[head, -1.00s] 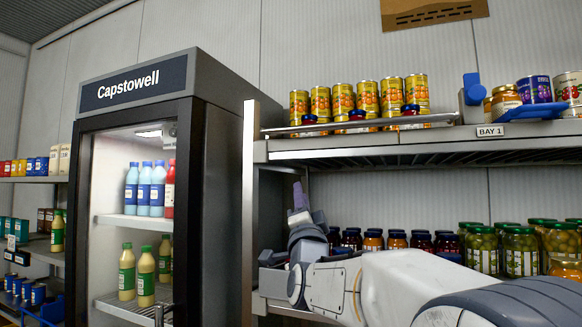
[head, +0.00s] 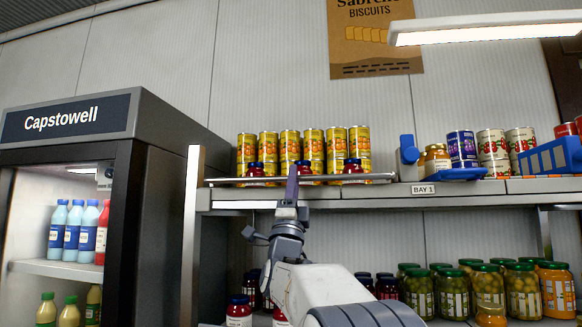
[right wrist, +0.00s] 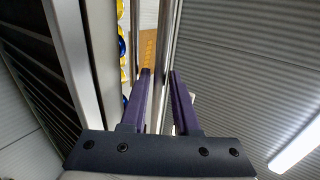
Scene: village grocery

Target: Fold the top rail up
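The top rail (head: 340,178) is a thin silver bar along the front edge of the upper shelf, low in front of the jars and cans. My right gripper (head: 291,182) is at the rail, left of its middle, with its purple fingers pointing up and seen edge-on. In the right wrist view the two fingers of my right gripper (right wrist: 160,88) stand apart, and the rail (right wrist: 168,40) runs lengthwise between them. I cannot tell whether either finger touches it. My left gripper is in neither view.
Yellow cans (head: 313,145) and dark jars with blue lids stand close behind the rail. A blue bracket (head: 409,150) and the bay label (head: 422,189) are at its right end. A metal post (head: 191,240) and fridge (head: 70,125) are left. Jars (head: 450,290) fill the lower shelf.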

